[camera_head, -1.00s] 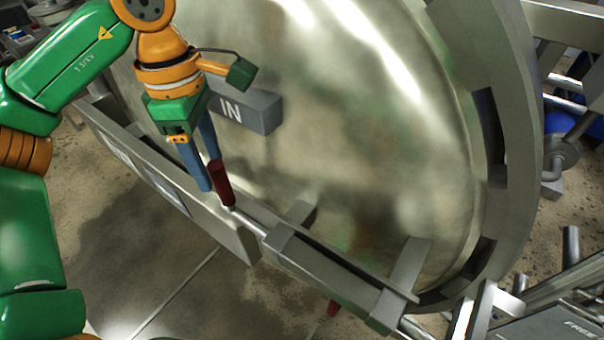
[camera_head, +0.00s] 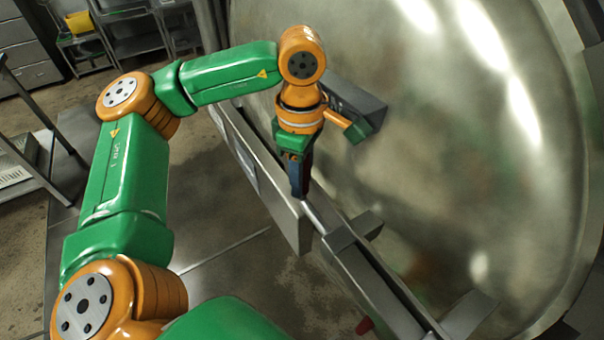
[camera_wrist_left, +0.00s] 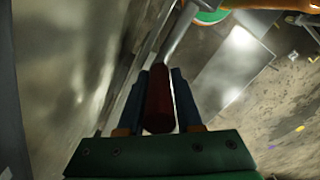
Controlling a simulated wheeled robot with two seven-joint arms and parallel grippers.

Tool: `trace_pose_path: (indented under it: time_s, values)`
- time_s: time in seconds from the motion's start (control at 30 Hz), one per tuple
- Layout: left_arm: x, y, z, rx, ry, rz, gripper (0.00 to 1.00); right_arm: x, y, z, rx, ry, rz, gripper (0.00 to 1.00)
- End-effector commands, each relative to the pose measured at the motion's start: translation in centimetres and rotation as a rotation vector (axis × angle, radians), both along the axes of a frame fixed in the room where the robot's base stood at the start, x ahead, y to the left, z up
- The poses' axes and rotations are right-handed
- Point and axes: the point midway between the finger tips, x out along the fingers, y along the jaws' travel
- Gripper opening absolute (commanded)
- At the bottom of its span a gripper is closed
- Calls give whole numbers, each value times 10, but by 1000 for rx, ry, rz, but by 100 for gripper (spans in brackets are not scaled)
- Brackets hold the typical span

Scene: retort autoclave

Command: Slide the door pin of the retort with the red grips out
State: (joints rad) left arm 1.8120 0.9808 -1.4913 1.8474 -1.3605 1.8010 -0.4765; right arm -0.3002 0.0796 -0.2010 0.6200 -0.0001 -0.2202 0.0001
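The retort's large round metal door (camera_head: 450,130) fills the right of the head view. The door pin (camera_head: 316,214) is a bright metal rod along the bracket at the door's lower edge. Its dark red grip (camera_wrist_left: 158,105) stands between the two blue fingers of my left gripper (camera_wrist_left: 160,80) in the left wrist view. The fingers lie against both sides of the grip. In the head view my left gripper (camera_head: 301,190) points down at the pin's near end, and its fingers mostly hide this grip. A second red grip (camera_head: 365,326) shows below the bracket. My right gripper is out of view.
A grey block (camera_head: 350,100) sticks out from the door beside my left wrist. A flat metal rail (camera_head: 268,185) runs beside the pin. Shelves (camera_head: 130,30) and a metal table stand at the back left. The floor left of the rail is open.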

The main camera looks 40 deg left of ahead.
Motion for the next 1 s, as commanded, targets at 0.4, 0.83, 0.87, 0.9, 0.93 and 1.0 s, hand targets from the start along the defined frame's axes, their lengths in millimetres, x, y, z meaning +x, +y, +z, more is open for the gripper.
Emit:
trace_pose_path:
  time_s: [0.4, 0.83, 0.87, 0.9, 0.93, 1.0]
  values:
    - [0, 0, 0, 1, 0, 1, 0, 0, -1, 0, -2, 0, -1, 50]
    - [0, 0, 1, 1, 0, 1, 0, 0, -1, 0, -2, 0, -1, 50]
    - [0, 0, 1, 1, 0, 1, 0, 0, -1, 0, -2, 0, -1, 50]
    - [0, 0, 1, 1, 0, 1, 0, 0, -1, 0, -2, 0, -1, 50]
    - [0, 0, 1, 1, 0, 1, 0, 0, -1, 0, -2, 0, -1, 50]
    - [0, 0, 1, 1, 0, 1, 0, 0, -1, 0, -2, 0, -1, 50]
